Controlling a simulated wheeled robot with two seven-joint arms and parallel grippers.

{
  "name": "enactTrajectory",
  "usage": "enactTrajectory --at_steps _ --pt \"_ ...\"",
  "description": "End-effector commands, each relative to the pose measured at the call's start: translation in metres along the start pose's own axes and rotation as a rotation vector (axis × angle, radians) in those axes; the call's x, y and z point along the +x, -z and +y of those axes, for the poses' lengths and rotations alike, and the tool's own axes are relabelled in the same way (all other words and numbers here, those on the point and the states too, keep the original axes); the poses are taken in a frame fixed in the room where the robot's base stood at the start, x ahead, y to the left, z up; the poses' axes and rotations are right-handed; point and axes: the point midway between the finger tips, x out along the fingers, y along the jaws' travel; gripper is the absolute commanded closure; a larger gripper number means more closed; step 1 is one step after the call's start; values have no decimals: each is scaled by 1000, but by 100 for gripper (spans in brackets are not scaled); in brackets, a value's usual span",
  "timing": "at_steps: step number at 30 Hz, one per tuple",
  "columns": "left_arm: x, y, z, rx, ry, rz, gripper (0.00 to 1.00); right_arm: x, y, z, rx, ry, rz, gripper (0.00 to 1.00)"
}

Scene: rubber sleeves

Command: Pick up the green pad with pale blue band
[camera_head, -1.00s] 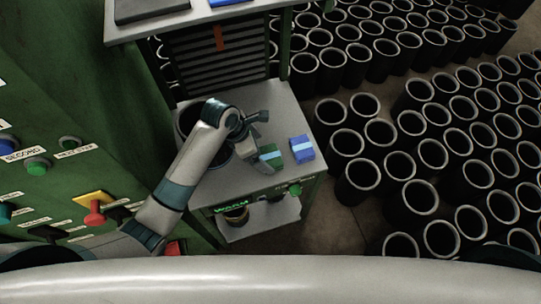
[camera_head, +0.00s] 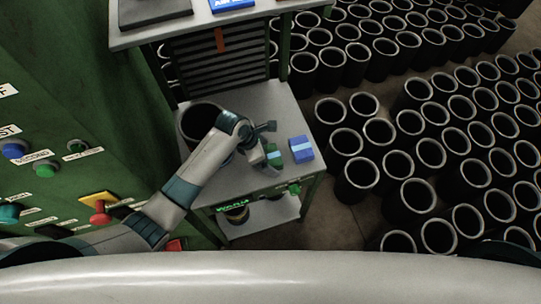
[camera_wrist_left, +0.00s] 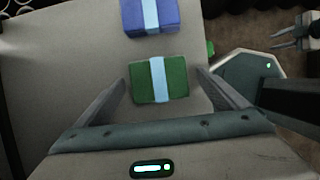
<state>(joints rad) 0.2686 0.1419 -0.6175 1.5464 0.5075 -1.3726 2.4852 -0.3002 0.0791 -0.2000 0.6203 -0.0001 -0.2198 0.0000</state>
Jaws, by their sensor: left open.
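The green pad with a pale blue band (camera_wrist_left: 174,80) lies on the light grey table. In the head view the green pad (camera_head: 275,157) is partly hidden by my left gripper (camera_head: 268,143). In the left wrist view my left gripper (camera_wrist_left: 161,78) is open, with one finger on each side of the pad and a gap on both sides. I cannot tell its height above the table. My right gripper is not in the head view; a small pronged shape (camera_wrist_left: 290,38) at the upper right of the wrist view may be part of it.
A blue pad with a pale blue band (camera_head: 301,149) lies beside the green one, near the table's (camera_head: 265,97) right edge. A dark round container (camera_head: 203,118) stands at the left. Many black sleeves (camera_head: 360,178) stand on the floor at right. A green button panel (camera_head: 60,130) is at left.

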Motion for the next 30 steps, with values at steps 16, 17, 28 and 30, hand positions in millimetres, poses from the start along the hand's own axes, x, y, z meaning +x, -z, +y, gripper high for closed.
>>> enactTrajectory --at_steps 16,17,28,30 --pt "5 0 0 0 -1 -1 8 -1 0 1 0 -1 -1 69" --pt "5 0 0 0 -1 -1 8 -1 0 1 0 -1 -1 69" --pt "5 0 0 0 -1 -1 52 -1 0 1 0 -1 -1 69" --pt "5 0 0 0 -1 -1 52 -1 0 1 0 -1 -1 69"
